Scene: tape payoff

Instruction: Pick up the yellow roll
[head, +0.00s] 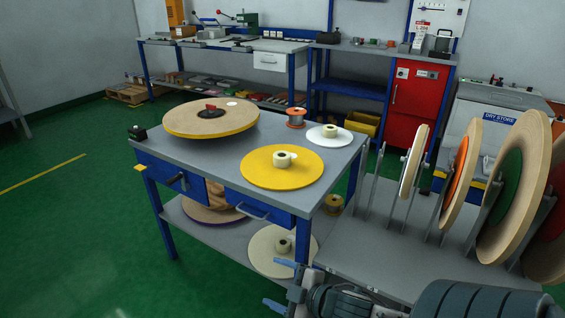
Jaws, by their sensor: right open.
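The yellow roll (262,172), a flat bright yellow disc with a pale hub at its centre, lies flat on the grey top of the workbench (345,152), near its front right corner. My right gripper (280,285) is at the bottom of the view, low in front of the bench's right end. It is open, its blue-tipped fingers point left, and nothing shows between them. It is well apart from the yellow roll. My left gripper is not in view.
A tan roll with a yellow rim (188,122), a white roll (344,138) and an orange spool (296,118) share the bench top. More rolls lie on the lower shelf (222,235). A rack (385,245) of upright rolls stands on the right. Green floor is clear on the left.

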